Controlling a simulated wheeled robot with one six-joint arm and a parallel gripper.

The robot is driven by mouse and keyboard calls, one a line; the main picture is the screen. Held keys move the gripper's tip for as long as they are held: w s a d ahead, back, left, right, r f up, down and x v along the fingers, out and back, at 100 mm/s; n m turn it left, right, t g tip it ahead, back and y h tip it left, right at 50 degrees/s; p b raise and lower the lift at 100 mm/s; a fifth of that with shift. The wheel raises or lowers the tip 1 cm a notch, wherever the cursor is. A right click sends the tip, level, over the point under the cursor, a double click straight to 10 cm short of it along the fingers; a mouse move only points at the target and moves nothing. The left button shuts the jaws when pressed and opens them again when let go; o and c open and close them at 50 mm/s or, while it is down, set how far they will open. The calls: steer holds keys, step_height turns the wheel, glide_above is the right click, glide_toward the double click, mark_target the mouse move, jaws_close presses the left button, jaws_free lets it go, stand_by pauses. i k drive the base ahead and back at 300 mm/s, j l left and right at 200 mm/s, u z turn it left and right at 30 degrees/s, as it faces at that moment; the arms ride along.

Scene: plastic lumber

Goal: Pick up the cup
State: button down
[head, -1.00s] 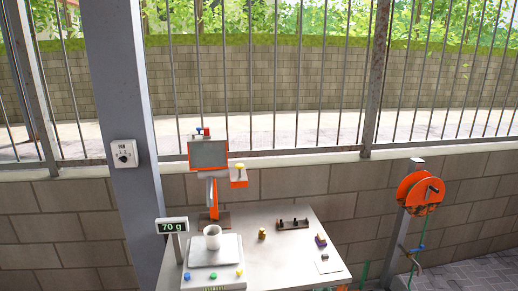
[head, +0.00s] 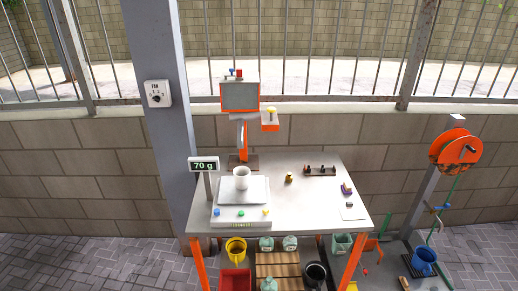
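A white cup (head: 241,182) stands upright on the plate of a weighing scale (head: 226,214) at the left of the table. The scale's raised display (head: 204,165) reads 70 g. Nothing is touching the cup apart from the plate under it. My gripper is not in view, so its place relative to the cup cannot be seen.
The table (head: 308,223) has a screen on an orange stand (head: 239,97) behind the cup and small items at right. Below are a yellow pot (head: 236,246) and a red crate (head: 235,282). A blue pot (head: 424,259) and orange reel (head: 455,148) stand right.

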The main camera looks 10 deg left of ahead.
mark_target(241, 174)
steer(key=i+j, duration=0.2)
steer(key=i, duration=0.2)
steer(key=i+j+z, duration=0.1)
steer(key=i, duration=0.35)
steer(key=i+j, duration=0.3)
steer(key=i, duration=0.1)
